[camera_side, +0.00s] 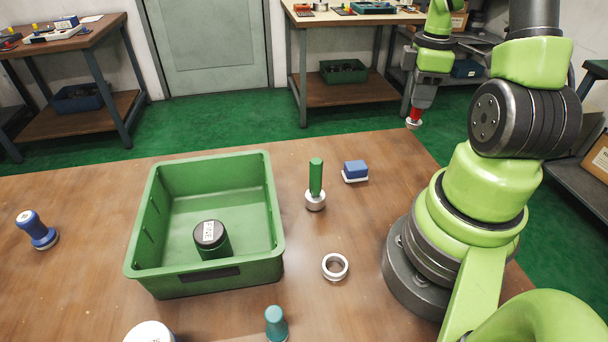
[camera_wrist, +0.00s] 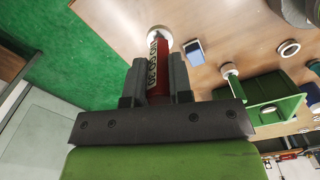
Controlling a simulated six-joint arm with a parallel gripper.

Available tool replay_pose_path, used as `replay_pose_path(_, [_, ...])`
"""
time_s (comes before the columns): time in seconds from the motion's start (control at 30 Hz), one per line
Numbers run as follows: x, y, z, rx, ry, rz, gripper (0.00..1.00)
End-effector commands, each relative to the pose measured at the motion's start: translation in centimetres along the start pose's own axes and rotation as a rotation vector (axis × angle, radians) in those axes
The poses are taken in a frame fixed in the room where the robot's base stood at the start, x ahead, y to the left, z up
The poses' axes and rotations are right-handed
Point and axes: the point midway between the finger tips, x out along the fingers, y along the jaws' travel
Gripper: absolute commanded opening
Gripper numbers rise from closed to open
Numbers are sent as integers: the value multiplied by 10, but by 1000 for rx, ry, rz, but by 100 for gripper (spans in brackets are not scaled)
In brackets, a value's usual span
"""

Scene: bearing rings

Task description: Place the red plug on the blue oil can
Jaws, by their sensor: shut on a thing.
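My gripper (camera_side: 414,112) is raised at the upper right in the side view, past the table's far right edge. In the wrist view my gripper (camera_wrist: 155,85) is shut on the red plug (camera_wrist: 153,68), which has white lettering on its side. A whitish round end shows at the plug's tip. The red plug (camera_side: 414,121) hangs below the jaws in the side view, well apart from everything on the table. A blue rounded piece (camera_side: 34,227) with a pale top and silvery base leans at the far left of the table; it seems to be the blue oil can.
A green bin (camera_side: 270,240) holds a dark labelled cylinder (camera_side: 212,241). Around it are a green cylinder on a silvery base (camera_side: 316,180), a blue block on white (camera_side: 355,170), a loose ring (camera_side: 335,278), a teal piece (camera_side: 276,323) and a white round thing (camera_side: 149,333).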

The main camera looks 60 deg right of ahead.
Motion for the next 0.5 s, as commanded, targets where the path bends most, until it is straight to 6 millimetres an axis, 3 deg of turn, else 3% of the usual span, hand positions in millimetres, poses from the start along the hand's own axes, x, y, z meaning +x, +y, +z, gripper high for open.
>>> replay_pose_path(0.17, [-2,4,-14,-50,-1,1,0])
replay_pose_path(0.27, [-5,8,-41,-141,-3,1,0])
replay_pose_path(0.5, [-18,-4,-145,-470,-11,-1,0])
